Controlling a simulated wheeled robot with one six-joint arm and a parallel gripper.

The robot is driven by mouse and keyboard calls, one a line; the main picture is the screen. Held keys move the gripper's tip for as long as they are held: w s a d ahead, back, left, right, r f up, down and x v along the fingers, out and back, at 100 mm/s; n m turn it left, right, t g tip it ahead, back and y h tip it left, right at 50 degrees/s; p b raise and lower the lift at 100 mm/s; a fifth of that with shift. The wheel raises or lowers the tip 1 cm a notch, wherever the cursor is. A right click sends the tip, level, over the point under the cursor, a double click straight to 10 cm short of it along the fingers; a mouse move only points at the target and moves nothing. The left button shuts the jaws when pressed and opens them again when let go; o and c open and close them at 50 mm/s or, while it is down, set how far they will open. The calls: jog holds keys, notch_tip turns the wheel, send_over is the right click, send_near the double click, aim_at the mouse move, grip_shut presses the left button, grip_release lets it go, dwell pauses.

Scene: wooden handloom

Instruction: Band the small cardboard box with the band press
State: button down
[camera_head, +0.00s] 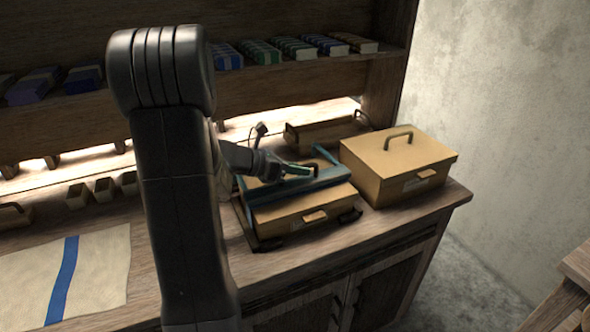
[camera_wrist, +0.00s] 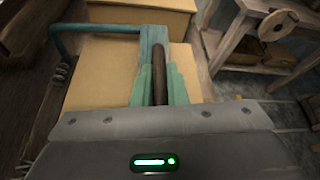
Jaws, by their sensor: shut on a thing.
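A band press (camera_head: 262,212) with a teal frame stands on the workbench. A low tan cardboard box (camera_head: 290,212) sits in it, under a teal bar, with a small tab on its front. In the wrist view the box's tan top (camera_wrist: 105,75) lies below my gripper (camera_wrist: 160,78). My gripper, also in the head view (camera_head: 300,170), is shut on a dark brown handle (camera_wrist: 160,62) above the box. A teal part of the press (camera_wrist: 153,38) adjoins that handle. My wrist hides part of the press's left side.
A larger tan box (camera_head: 398,168) with a top handle stands close to the right. A wooden tray (camera_head: 325,130) lies behind the press. A cream cloth with a blue stripe (camera_head: 65,285) covers the bench's left. Small wooden bins (camera_head: 103,188) stand left of my arm.

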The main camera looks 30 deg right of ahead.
jog(key=shift+s+f+b, duration=0.25)
jog(key=shift+f+b, duration=0.1)
jog(key=shift+f, duration=0.15)
jog(key=c, duration=1.5)
grip_release()
jog(key=shift+s, duration=0.1)
jog(key=shift+o, duration=0.2)
jog(key=shift+a+r, duration=0.2)
jog(key=v, duration=1.3)
jog(key=shift+a+p, duration=0.2)
jog(key=shift+p, duration=0.15)
jog(key=shift+a, duration=0.1)
